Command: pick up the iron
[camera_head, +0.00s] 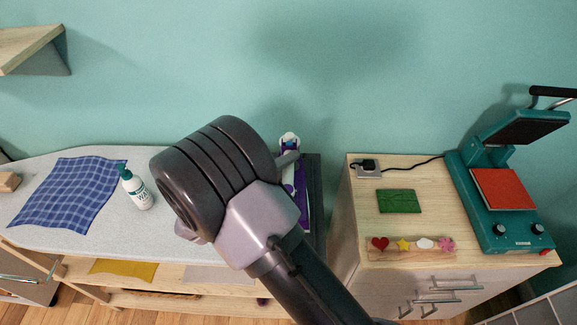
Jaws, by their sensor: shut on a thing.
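The iron (302,197), purple and white, stands at the right end of the ironing board (60,225), mostly hidden behind my arm. Its white and purple top (290,139) shows above my gripper. My gripper (288,158) is a small grey part that shows past my dark wrist, at the upper part of the iron. It is shut on the iron, though the fingertips are largely hidden. I cannot tell whether the iron is clear of the surface under it.
A blue checked cloth (68,195) and a white spray bottle (134,188) are on the board. To the right, a wooden cabinet (357,235) bears a green heat press (500,228), a green pad (399,201) and a tray of patches (412,252). A shelf (30,50) juts out at upper left.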

